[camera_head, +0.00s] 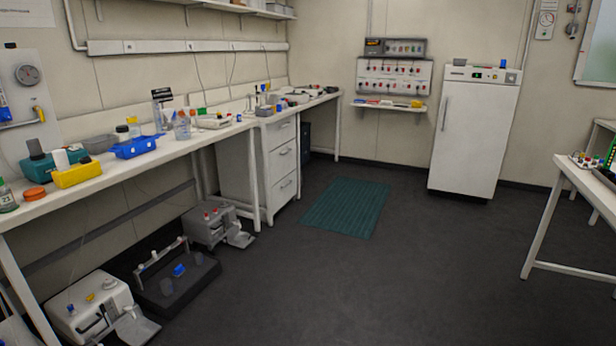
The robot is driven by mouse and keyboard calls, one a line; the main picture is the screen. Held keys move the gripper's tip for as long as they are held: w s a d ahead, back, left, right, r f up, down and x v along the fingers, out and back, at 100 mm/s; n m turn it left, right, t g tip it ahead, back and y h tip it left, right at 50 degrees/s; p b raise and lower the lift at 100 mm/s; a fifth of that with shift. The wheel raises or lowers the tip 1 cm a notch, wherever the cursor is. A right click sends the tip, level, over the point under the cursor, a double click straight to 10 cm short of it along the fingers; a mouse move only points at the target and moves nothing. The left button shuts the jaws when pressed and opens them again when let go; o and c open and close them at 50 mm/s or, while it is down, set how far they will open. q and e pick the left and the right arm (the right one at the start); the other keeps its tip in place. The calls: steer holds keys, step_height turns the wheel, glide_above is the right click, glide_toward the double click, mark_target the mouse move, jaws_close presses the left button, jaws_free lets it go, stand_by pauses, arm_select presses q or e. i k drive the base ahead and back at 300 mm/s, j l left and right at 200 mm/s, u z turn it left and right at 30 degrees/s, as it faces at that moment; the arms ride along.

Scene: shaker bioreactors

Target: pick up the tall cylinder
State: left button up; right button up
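No single thing stands out clearly as the tall cylinder. Small upright containers stand on the long bench (215,134) along the left wall. Among them are a dark-capped cylinder (36,150) on a teal device, a white cylinder (61,160) beside it, and a clear vessel (182,127) further along. A slim upright item (257,94) stands near the bench's far part, too small to make out. Neither of my grippers is in view.
Grey and white machines (88,304) and a dark tray-like device (176,283) sit on the floor under the bench. A white cabinet (473,135) stands at the back, a white table (585,185) at the right. The middle floor, with a green mat (346,207), is clear.

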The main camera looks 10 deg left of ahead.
mark_target(155, 106)
steer(key=i+u, duration=0.35)
steer(key=i, duration=0.45)
steer(key=i+l+u, duration=0.3)
steer(key=i, duration=0.45)
steer(key=i+u, duration=0.75)
steer(key=i+l+u, duration=0.35)
steer(key=i, duration=0.15)
steer(key=i+l+u, duration=0.25)
steer(key=i+u, duration=0.15)
